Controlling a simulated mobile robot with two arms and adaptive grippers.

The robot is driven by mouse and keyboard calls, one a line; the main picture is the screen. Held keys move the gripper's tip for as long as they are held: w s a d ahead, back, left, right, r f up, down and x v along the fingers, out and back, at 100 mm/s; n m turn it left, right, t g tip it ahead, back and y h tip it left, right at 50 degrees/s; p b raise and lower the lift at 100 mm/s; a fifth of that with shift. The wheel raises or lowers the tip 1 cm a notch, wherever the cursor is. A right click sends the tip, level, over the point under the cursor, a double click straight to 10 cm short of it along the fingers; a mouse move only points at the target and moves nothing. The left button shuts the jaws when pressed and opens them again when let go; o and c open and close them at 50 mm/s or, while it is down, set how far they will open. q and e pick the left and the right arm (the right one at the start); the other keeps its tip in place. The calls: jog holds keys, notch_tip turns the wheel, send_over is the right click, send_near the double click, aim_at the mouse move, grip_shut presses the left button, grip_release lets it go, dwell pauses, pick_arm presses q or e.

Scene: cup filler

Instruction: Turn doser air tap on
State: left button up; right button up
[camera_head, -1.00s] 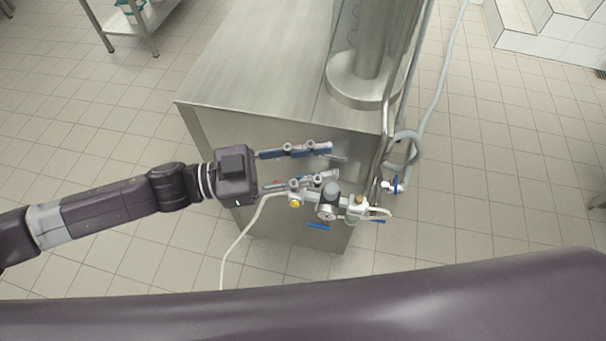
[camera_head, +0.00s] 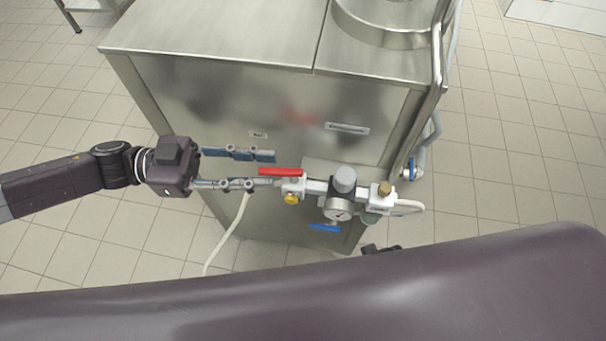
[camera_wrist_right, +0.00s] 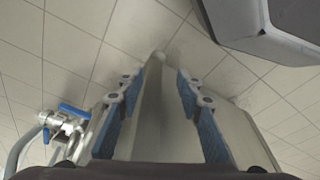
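The air tap's red lever (camera_head: 280,171) lies roughly level on the air fitting at the steel cabinet's near side. My left gripper (camera_head: 272,169) is open, coming from the left. In the picture, the lever's left end lies between its two fingertips; I cannot tell whether they touch it. My right gripper (camera_wrist_right: 161,85) is open and empty in the right wrist view, its blue-padded fingers apart.
A pressure regulator with gauge (camera_head: 338,208) sits right of the tap, with a blue lever (camera_head: 324,228) below. A pale hose (camera_head: 228,235) hangs left. The steel cabinet (camera_head: 225,35) stands behind. A blue-handled valve (camera_wrist_right: 71,110) shows in the right wrist view.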

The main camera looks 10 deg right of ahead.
aim_at(297, 171)
pick_arm(q)
jog(key=shift+d, duration=0.2)
jog(key=d, duration=0.3)
jog(key=s+d, duration=0.1)
jog(key=d, duration=0.2)
jog(key=shift+s, duration=0.1)
jog(key=shift+s+d, duration=0.1)
jog(key=shift+d, duration=0.55)
pick_arm(e)
jog(key=shift+w+r, duration=0.4)
jog(key=shift+r, duration=0.35)
pick_arm(q)
grip_shut()
